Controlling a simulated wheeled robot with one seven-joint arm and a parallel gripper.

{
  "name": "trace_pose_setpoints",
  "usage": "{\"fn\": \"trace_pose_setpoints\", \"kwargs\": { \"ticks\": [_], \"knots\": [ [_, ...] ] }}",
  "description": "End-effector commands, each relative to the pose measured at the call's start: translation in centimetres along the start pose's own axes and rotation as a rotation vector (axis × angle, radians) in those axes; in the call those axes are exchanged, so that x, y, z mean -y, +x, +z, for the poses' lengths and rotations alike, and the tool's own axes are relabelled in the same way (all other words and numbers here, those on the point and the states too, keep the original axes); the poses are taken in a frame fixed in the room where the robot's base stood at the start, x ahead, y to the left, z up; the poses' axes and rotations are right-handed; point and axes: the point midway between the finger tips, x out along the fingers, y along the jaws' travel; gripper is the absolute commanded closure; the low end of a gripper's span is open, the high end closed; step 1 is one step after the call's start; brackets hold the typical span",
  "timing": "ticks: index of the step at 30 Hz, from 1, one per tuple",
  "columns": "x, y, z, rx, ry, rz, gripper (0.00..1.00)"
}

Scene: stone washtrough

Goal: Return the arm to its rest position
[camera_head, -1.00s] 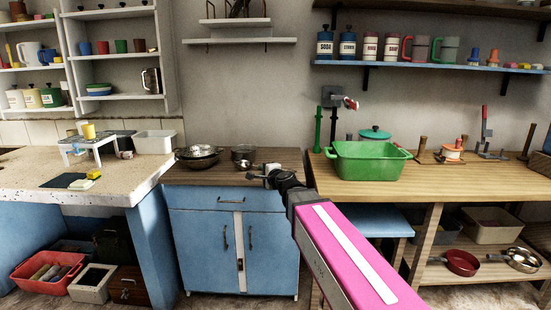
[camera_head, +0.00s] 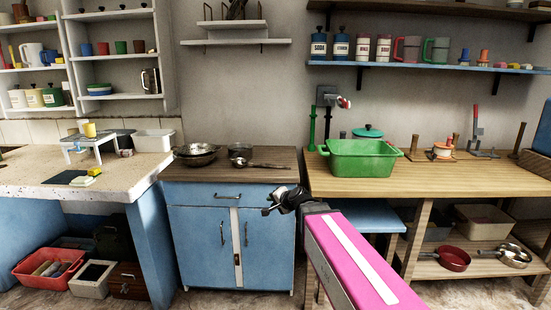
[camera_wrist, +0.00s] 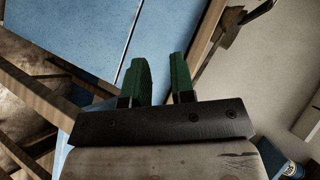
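My gripper (camera_head: 273,204) is at the end of my pink arm, in front of the blue cabinet (camera_head: 194,240) and just below its wooden top, near the right edge. The arm reaches up and left from the lower right of the head view. In the wrist view, the two green fingers of my gripper (camera_wrist: 160,62) stand apart with nothing between them. Blue panels and wooden bars show behind them.
Metal bowls (camera_head: 196,155) and a ladle (camera_head: 262,165) sit on the cabinet's top. A green tub (camera_head: 361,160) stands on the wooden bench (camera_head: 440,182) to the right. A speckled stone counter (camera_head: 40,178) is at left. The floor before the cabinet is partly clear.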

Motion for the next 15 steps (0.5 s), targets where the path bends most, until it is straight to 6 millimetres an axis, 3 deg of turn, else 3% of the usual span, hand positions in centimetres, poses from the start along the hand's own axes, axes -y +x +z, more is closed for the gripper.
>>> {"fn": "trace_pose_setpoints", "kwargs": {
  "ticks": [5, 7, 12, 15],
  "knots": [
    [-8.5, -1.7, 1.5, 0.137, -0.193, 0.230, 0.77],
    [-12.8, -3.1, 2.2, 0.217, -0.278, 0.352, 0.77],
    [-22.1, -7.8, 3.4, 0.418, -0.438, 0.638, 0.77],
    [-25.8, -10.5, 3.8, 0.518, -0.492, 0.770, 0.77]
  ]
}}
